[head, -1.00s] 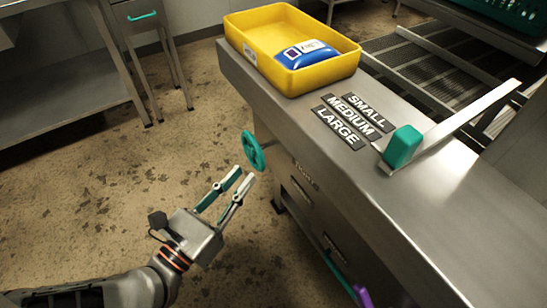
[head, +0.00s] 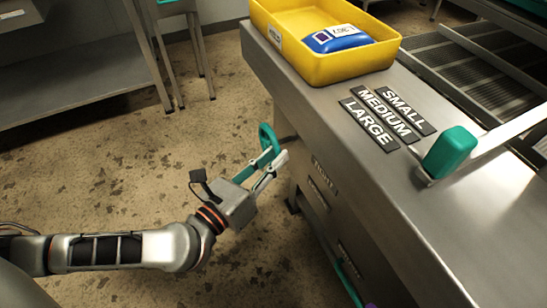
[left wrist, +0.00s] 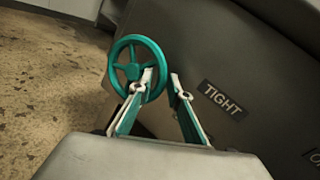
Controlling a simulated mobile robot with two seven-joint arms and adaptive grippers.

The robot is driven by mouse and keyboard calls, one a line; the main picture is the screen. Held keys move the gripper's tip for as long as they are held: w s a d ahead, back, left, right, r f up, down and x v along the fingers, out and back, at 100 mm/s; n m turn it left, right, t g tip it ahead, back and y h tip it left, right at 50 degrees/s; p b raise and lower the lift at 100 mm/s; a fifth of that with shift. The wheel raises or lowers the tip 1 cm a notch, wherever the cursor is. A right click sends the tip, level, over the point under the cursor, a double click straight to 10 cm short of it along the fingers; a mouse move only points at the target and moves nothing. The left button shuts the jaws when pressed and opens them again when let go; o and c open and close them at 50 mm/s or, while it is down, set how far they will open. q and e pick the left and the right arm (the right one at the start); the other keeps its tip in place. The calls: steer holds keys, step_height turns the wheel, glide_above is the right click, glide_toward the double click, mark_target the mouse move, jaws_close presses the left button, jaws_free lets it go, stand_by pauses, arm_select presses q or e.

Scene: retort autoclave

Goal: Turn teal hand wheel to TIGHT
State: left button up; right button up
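The teal hand wheel (head: 267,141) is mounted on the near-left side of the steel bench, below the yellow bin. My left gripper (head: 276,158) is at the wheel, its two fingers spread with a gap between them. In the left wrist view the spoked wheel (left wrist: 129,68) stands upright, and the left finger overlaps its right part. The right side of the rim shows in the gap between the fingertips (left wrist: 163,78). I cannot tell whether they touch it. A dark TIGHT label (left wrist: 222,100) is on the panel right of the wheel. My right gripper is not in view.
The yellow bin (head: 290,53) with a blue-and-white pack (head: 337,38) stands on the bench (head: 400,205). SMALL, MEDIUM and LARGE plates and a teal-knobbed lever (head: 449,153) are beside it. Open floor lies left of the bench. A second label is partly cut off (left wrist: 314,157).

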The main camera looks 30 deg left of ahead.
arm_select(q)
jaws_close()
steer(key=shift+f, duration=0.15)
